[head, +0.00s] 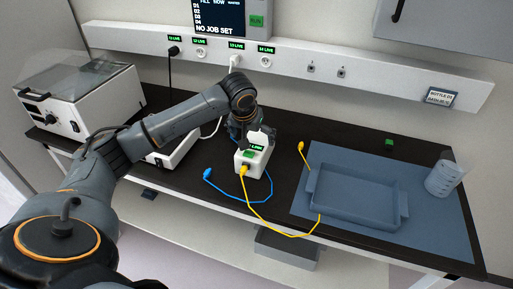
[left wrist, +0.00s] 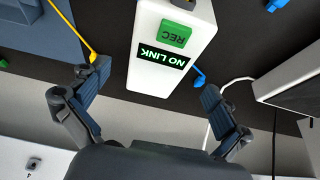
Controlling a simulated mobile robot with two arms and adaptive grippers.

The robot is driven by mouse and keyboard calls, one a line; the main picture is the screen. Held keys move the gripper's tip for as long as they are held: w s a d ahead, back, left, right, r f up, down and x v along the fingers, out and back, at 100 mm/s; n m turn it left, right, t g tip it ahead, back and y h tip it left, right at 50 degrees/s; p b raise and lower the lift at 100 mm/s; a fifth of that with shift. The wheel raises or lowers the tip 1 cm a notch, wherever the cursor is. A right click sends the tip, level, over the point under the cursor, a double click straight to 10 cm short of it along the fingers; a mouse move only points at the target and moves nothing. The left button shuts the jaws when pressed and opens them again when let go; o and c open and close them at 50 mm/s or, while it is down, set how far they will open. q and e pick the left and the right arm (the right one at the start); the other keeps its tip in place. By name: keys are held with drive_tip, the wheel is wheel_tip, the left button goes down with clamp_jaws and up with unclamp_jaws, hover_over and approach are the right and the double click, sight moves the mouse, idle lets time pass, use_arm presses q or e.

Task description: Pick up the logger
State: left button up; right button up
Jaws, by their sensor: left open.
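The logger (head: 252,160) is a white box with a green REC button and a lit NO LINK label, standing on the dark bench in the head view. It also shows large in the left wrist view (left wrist: 160,82), upside down. My left gripper (head: 246,128) is at the logger's far side in the head view, partly hiding its top. In the left wrist view my left gripper (left wrist: 155,86) is open, one finger on either side of the logger with visible gaps. I cannot tell its exact height. A yellow plug (head: 244,169) sits at the logger's near face. My right gripper is not in view.
A blue cable (head: 238,199) and a yellow cable (head: 265,232) lie around the logger. White instruments stand at left. A socket rail (head: 300,66) runs along the back wall.

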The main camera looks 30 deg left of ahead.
sight(254, 144)
use_arm(q)
drive_tip(key=x, duration=0.3)
drive_tip(key=shift+w+f, duration=0.1)
drive_tip(key=shift+w, duration=0.15)
drive_tip(key=p+x, duration=0.1)
drive_tip(key=x, duration=0.2)
drive_tip(key=shift+s+a+f+p, duration=0.1)
drive_tip(key=shift+s+f+p, duration=0.1)
drive_tip(key=shift+p, duration=0.2)
drive_tip(key=x, duration=0.3)
drive_tip(key=shift+s, duration=0.1)
drive_tip(key=c, duration=1.2)
drive_tip(key=shift+r, duration=0.1)
drive_tip(key=shift+c, duration=0.9)
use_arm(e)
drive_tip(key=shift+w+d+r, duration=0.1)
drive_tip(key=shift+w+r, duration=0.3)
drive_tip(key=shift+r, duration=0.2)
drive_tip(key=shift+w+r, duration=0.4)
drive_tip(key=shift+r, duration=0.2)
use_arm(q)
drive_tip(key=shift+r, duration=0.15)
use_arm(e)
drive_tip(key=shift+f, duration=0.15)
